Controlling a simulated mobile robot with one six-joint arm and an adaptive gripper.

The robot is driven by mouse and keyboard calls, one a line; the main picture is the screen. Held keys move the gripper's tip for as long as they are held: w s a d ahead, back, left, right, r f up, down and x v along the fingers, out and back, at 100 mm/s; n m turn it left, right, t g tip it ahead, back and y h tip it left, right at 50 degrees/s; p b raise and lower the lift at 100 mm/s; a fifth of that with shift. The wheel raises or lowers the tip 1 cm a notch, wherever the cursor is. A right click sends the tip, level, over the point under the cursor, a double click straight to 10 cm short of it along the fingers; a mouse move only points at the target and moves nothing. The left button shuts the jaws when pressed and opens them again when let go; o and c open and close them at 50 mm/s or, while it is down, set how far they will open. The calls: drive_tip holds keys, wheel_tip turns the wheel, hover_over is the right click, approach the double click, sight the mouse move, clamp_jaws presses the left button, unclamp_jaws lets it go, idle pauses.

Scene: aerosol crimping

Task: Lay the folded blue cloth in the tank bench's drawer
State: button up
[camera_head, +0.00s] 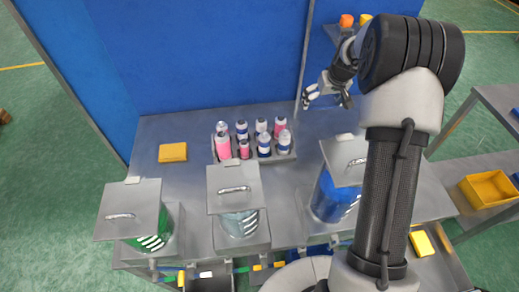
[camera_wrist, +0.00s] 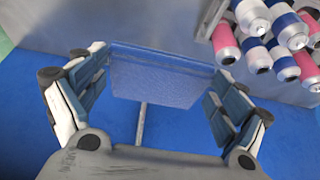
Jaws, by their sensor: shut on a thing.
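My gripper (camera_head: 327,92) is raised in front of the blue back panel, above the back of the tank bench (camera_head: 190,205). In the wrist view my gripper (camera_wrist: 160,100) is shut on the folded blue cloth (camera_wrist: 160,78), a flat blue slab held between the two fingers. The cloth is hard to make out in the head view. I cannot clearly make out the bench's drawer; my arm covers part of the bench's right side.
Three lidded tanks, green (camera_head: 150,230), clear (camera_head: 240,222) and blue (camera_head: 335,200), line the bench. A tray of pink and blue bottles (camera_head: 263,146) stands behind them. A yellow cloth (camera_head: 173,152) lies back left. A yellow bin (camera_head: 488,189) sits on the right shelf.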

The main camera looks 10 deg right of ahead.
sight(310, 141)
wheel_tip(310, 141, down, 20)
drive_tip(key=b, duration=0.5)
drive_tip(key=shift+w, duration=0.1)
drive_tip(key=shift+f, duration=0.1)
drive_tip(key=shift+f, duration=0.15)
drive_tip(key=o, duration=0.7)
drive_tip(key=shift+r, duration=0.2)
